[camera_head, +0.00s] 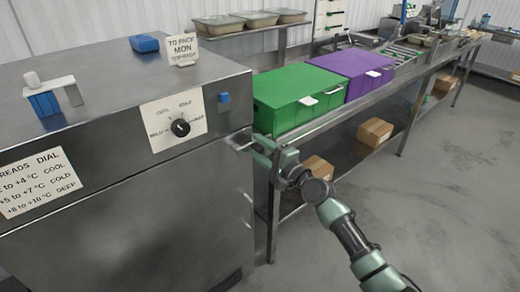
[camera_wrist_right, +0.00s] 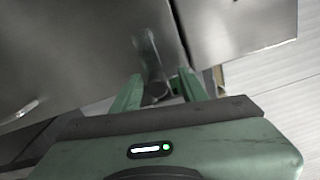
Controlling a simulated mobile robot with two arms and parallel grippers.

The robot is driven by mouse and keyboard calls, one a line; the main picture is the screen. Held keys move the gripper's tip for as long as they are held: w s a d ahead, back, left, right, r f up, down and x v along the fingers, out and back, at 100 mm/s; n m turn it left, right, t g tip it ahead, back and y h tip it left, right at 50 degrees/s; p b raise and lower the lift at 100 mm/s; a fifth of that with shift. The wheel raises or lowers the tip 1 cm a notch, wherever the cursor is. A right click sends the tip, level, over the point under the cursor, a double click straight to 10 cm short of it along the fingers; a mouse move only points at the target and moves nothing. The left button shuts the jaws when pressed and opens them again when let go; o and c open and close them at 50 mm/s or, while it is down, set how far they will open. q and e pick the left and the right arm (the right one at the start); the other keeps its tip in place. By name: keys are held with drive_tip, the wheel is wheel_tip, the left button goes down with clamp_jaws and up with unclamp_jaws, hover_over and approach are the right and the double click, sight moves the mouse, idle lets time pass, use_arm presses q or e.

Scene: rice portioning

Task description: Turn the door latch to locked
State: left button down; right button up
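A steel cabinet (camera_head: 120,215) with a front door stands at the left in the head view. Its metal latch (camera_head: 238,141) sits at the door's upper right edge, partly hidden by my right gripper (camera_head: 262,149). In the right wrist view the latch (camera_wrist_right: 149,55) is a bar pointing down between the two green fingers of my right gripper (camera_wrist_right: 158,90). The fingers stand apart, one on each side of the bar, with gaps showing. I cannot tell whether either finger touches it. My left gripper is in neither view.
A dial (camera_head: 180,127) and labels are on the cabinet. A blue-and-white item (camera_head: 45,98) lies on top. A green box (camera_head: 285,98) and a purple box (camera_head: 345,70) stand on the steel bench behind my right gripper. Clear floor (camera_head: 450,200) lies at the right.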

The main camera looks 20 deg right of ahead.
drive_tip(key=shift+f, duration=0.1)
drive_tip(key=shift+s, duration=0.25)
drive_tip(key=v, duration=0.7)
drive_tip(key=shift+s+b, duration=0.15)
drive_tip(key=shift+b, duration=0.15)
drive_tip(key=shift+d, duration=0.1)
